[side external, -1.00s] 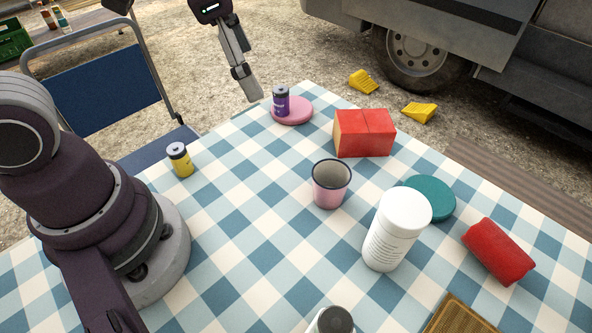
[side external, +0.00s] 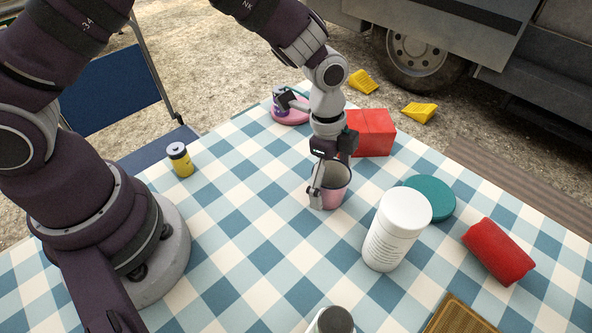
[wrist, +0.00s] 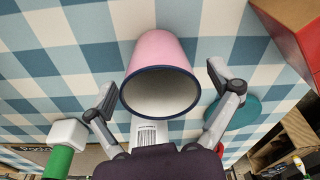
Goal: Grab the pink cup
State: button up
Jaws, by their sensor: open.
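The pink cup (side external: 333,190) stands upright on the checked tablecloth, with a dark rim and pale inside. In the wrist view the cup (wrist: 162,48) sits between the two open fingers, its mouth facing the camera. My gripper (side external: 328,192) is at the cup from above, with one finger on its near left side; the other is mostly hidden in the side view. In the wrist view my gripper (wrist: 163,82) shows a gap between each finger and the cup wall.
A white tub (side external: 397,230) stands close to the cup's right front. A red box (side external: 372,133) is just behind. A teal disc (side external: 432,197) and a red roll (side external: 498,252) lie to the right. A yellow can (side external: 180,160) stands left; the cloth between is clear.

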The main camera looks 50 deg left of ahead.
jog(key=shift+d+f, duration=0.1)
jog(key=shift+f, duration=0.25)
jog(key=c, duration=1.3)
jog(key=shift+o, duration=0.2)
jog(key=shift+r, duration=0.15)
